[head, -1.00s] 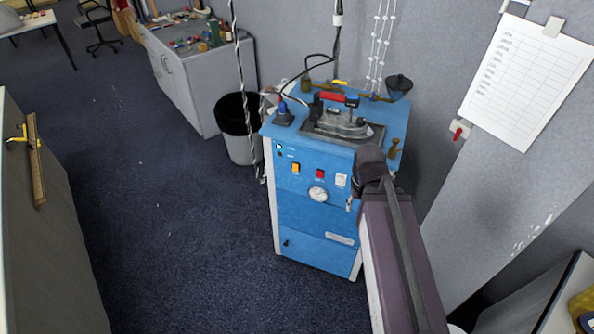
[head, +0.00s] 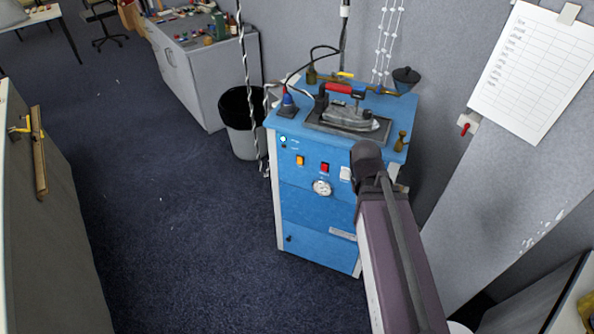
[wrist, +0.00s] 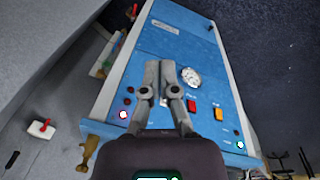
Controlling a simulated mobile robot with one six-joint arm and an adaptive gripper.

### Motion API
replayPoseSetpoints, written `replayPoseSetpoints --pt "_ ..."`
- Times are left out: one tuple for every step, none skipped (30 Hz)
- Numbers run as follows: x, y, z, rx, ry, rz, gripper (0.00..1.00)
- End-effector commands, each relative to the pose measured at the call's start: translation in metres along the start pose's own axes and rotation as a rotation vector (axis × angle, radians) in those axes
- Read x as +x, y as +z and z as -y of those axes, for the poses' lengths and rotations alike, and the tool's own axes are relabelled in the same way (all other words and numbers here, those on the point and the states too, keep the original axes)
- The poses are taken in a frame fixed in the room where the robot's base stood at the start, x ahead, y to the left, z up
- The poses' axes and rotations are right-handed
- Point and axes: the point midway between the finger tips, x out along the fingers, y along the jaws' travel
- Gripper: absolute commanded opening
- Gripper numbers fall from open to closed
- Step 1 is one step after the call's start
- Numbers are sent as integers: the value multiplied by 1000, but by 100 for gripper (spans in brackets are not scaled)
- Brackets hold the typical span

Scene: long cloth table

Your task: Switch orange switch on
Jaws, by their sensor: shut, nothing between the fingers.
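The orange switch (head: 300,160) is on the upper left of the blue cabinet's front panel (head: 315,208), left of a red switch (head: 325,168) and a white switch (head: 346,173). In the wrist view the orange switch (wrist: 218,114) lies right of the red switch (wrist: 191,106). My gripper (wrist: 165,66) is shut and empty in front of the panel. Its fingers lie left of the red and orange switches in that view, with the white switch partly behind them. I cannot tell whether the fingertips touch the panel. My arm hides the gripper in the head view.
A round gauge (head: 322,187) sits below the switches. An iron (head: 347,117) rests on the cabinet top, with a cable above. Carpet is clear at front left.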

Motion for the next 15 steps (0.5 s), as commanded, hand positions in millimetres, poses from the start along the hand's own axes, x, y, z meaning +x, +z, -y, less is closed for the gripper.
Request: replayPoseSetpoints --pt "13 -4 3 -15 24 -11 0" --pt "17 -7 4 -22 39 -19 0" --pt "21 -10 5 -34 60 -31 0" --pt "25 -13 6 -43 76 -39 0" --pt "28 -15 7 -52 92 -47 0" --pt "33 -19 8 -64 114 -59 0" --pt "36 -22 8 -73 130 -68 0" --pt "39 -24 10 -82 146 -77 0" --pt "43 -28 11 -95 167 -88 0" --pt "46 -31 12 -104 183 -98 0" --pt "49 -33 13 -113 199 -107 0" --pt "53 -37 15 -126 219 -119 0" --pt "56 -40 16 -136 236 -128 0" --pt "59 -42 18 -146 251 -138 0" --pt "62 -46 19 -159 272 -151 0"
